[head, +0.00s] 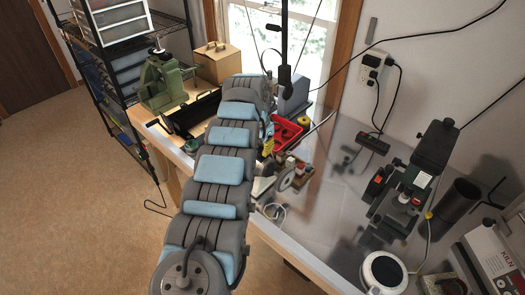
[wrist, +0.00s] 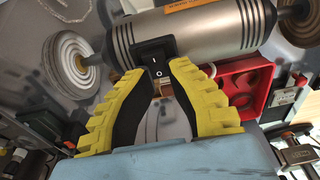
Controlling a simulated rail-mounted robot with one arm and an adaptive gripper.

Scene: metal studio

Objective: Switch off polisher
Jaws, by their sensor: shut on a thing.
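The polisher (wrist: 190,36) shows in the wrist view as a silver motor cylinder with black ribbed ends and an orange label. A pale layered buffing wheel (wrist: 72,65) is on its left shaft, and part of another shows at the upper right. Its black rocker switch (wrist: 153,60), marked I and O, faces me. My gripper (wrist: 161,72) has yellow ridged fingers closed in from both sides, with the tips at the switch block. I cannot tell which side of the rocker is pressed. In the head view my arm hides most of that spot; only a little yellow of my gripper (head: 267,146) shows.
A red tray (wrist: 242,88) lies right of the switch in the wrist view, and beside my arm in the head view. A green vise (head: 160,82) stands left.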

